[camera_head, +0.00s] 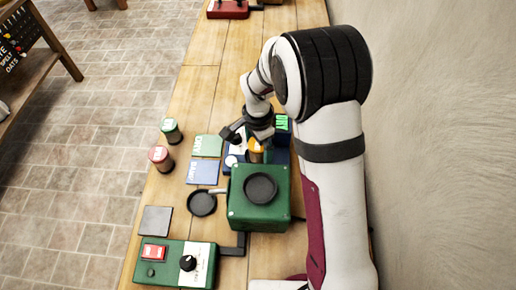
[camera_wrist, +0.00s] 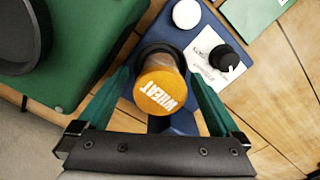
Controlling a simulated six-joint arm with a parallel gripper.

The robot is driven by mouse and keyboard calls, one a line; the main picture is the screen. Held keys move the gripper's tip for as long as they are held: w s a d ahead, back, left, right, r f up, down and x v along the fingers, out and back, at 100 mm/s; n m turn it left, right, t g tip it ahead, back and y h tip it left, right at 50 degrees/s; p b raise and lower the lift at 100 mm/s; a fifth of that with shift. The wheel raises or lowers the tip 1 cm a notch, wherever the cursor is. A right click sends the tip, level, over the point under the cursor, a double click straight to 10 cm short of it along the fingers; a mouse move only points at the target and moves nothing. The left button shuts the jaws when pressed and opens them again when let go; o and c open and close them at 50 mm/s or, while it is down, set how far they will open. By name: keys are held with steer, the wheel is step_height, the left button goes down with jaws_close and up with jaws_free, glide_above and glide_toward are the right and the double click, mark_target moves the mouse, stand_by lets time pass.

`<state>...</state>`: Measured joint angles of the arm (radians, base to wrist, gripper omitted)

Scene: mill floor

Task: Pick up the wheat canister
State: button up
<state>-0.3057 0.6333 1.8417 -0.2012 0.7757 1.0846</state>
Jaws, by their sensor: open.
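The wheat canister has an orange lid reading "WHEAT" and shows near the middle of the wrist view (camera_wrist: 160,92). It stands on a blue machine base; in the head view its orange part (camera_head: 256,152) shows just below my gripper (camera_head: 256,140). In the wrist view my gripper's two green fingers (camera_wrist: 157,82) are spread, one on each side of the canister. A gap to each finger seems to show, and the jaws are not closed on it. Most of the canister's body is hidden under its lid.
A green machine with a black round top (camera_head: 260,188) stands close beside the canister. The blue base carries a black knob (camera_wrist: 223,58) and a white button (camera_wrist: 187,14). Green-lidded (camera_head: 171,131) and red-lidded (camera_head: 161,158) canisters stand at the bench's left edge. A wall runs along the right.

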steer(key=shift+f, duration=0.2)
jaws_close()
stand_by(0.3)
steer(key=shift+r, duration=0.2)
